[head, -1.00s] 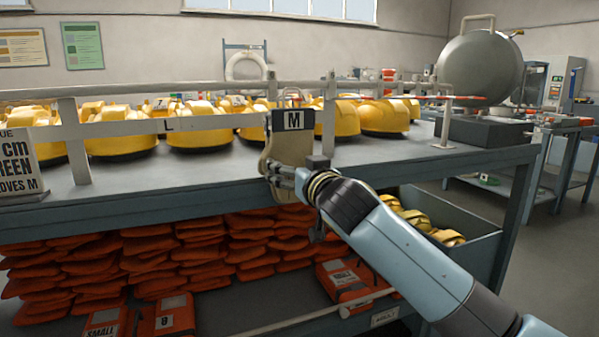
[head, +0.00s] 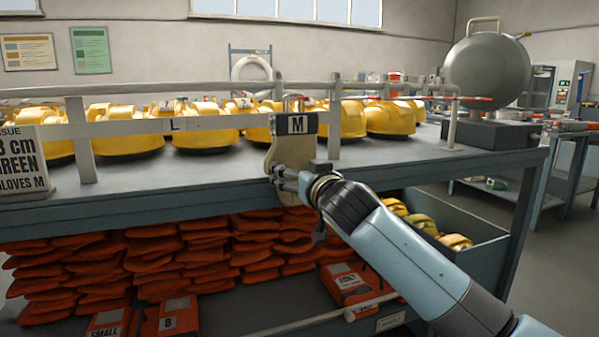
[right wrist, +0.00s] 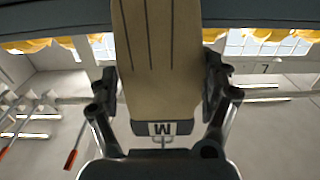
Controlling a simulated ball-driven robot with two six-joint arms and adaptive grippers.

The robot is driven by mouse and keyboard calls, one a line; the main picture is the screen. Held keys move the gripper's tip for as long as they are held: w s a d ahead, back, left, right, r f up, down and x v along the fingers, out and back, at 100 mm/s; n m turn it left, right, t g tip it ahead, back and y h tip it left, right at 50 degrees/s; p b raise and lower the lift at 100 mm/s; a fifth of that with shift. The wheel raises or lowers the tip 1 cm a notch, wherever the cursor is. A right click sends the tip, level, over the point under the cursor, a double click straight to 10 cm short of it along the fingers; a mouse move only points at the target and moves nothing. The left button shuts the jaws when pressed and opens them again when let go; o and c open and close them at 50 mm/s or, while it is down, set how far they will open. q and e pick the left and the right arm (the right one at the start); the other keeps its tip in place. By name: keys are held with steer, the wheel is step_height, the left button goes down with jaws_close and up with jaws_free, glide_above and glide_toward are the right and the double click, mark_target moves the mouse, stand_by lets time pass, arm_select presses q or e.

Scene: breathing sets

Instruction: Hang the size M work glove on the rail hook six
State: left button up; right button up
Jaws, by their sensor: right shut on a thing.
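The size M work glove (head: 284,154) is tan with a dark cuff, a white M label and a wire loop at the top. It hangs upright in front of the rail (head: 130,127) at the table's front edge. My right gripper (head: 290,178) is shut on the glove's lower part. In the right wrist view, the glove (right wrist: 158,65) lies between the two fingers of the right gripper (right wrist: 160,85). The loop shows near the rail, but I cannot tell whether it touches a hook. Hook six is not identifiable. My left gripper is out of view.
Yellow helmets (head: 205,135) stand behind the rail on the table. A sign (head: 22,162) stands at the left. A bin with yellow items (head: 455,241) is at the right. A grey tank (head: 485,75) stands behind.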

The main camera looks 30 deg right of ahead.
steer(key=o, duration=1.1)
steer(key=shift+o, duration=0.2)
steer(key=v, duration=1.2)
steer(key=s+d+f+g, duration=0.1)
steer(key=s+f+g, duration=0.15)
steer(key=f, duration=0.95)
steer(key=s+f+g, duration=0.1)
steer(key=f+g, duration=0.2)
steer(key=f, duration=0.9)
steer(key=s+f+g+y, duration=0.1)
steer(key=s+f+g, duration=0.1)
steer(key=s+f, duration=0.5)
steer(key=s+f+g+y, duration=0.15)
steer(key=s+f, duration=0.25)
steer(key=f, duration=0.7)
steer(key=s+a+f+n+g, duration=0.1)
steer(key=s+f+g, duration=0.1)
steer(key=s+f, duration=0.4)
steer(key=s+a+f+n+g, duration=0.1)
steer(key=s+f+g, duration=0.2)
steer(key=s, duration=1.4)
steer(key=s+a+f+n+g+y, duration=0.1)
steer(key=s+a+f+g, duration=0.1)
steer(key=s+f, duration=0.8)
steer(key=shift+s+g, duration=0.4)
steer(key=shift+s, duration=0.5)
